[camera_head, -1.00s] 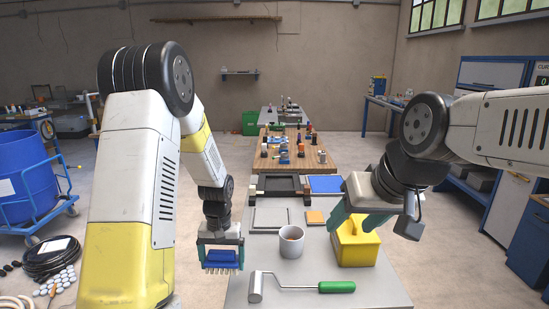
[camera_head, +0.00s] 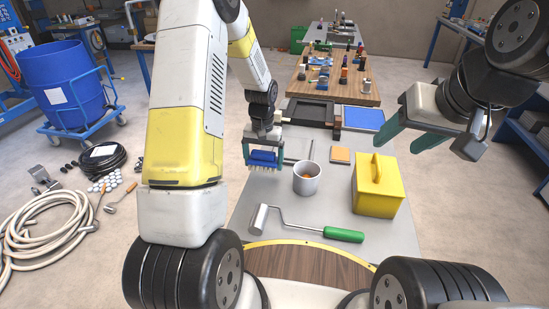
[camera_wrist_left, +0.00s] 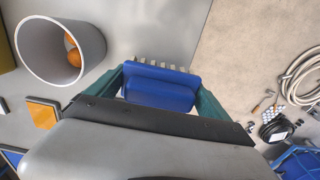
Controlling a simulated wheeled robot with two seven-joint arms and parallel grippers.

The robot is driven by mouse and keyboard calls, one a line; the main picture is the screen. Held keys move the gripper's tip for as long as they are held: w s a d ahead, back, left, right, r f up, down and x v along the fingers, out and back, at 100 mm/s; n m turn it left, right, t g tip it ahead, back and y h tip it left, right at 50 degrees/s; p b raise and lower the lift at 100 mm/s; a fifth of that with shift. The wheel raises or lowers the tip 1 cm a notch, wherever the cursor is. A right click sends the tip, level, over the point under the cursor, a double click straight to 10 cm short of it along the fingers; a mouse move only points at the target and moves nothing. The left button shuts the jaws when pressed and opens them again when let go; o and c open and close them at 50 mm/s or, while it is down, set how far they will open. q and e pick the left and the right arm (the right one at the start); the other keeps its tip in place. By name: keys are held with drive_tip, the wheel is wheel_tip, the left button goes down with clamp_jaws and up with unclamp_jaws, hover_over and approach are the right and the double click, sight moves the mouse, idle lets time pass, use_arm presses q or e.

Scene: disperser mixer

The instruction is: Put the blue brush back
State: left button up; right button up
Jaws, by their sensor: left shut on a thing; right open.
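The blue brush (camera_head: 264,158) is held in my left gripper (camera_head: 264,160), with its pale bristles pointing down, above the left edge of the grey table. In the left wrist view, the brush (camera_wrist_left: 160,88) sits between the two teal fingers, bristles facing away from the wrist. A grey cup (camera_head: 307,178) stands just right of the brush; in the left wrist view the cup (camera_wrist_left: 62,50) has something orange inside.
A yellow box with a handle (camera_head: 377,190) stands at the right. A green-handled roller (camera_head: 300,228) lies in front. Behind are an orange square (camera_head: 340,155), a blue square (camera_head: 363,118), a dark tray (camera_head: 311,112) and a wooden board with several small items (camera_head: 320,84).

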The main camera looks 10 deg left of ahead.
sight(264, 152)
use_arm(q)
drive_tip(key=shift+f, duration=2.7)
drive_tip(key=o, duration=1)
drive_tip(key=shift+f, duration=0.1)
drive_tip(key=shift+o, duration=0.2)
wheel_tip(264, 152, up, 12)
drive_tip(key=shift+r, duration=0.1)
drive_tip(key=s+d+r+t+h, duration=0.2)
drive_tip(key=s+r+t, duration=0.4)
drive_tip(key=s+r, duration=1.6)
drive_tip(key=shift+s, duration=1.15)
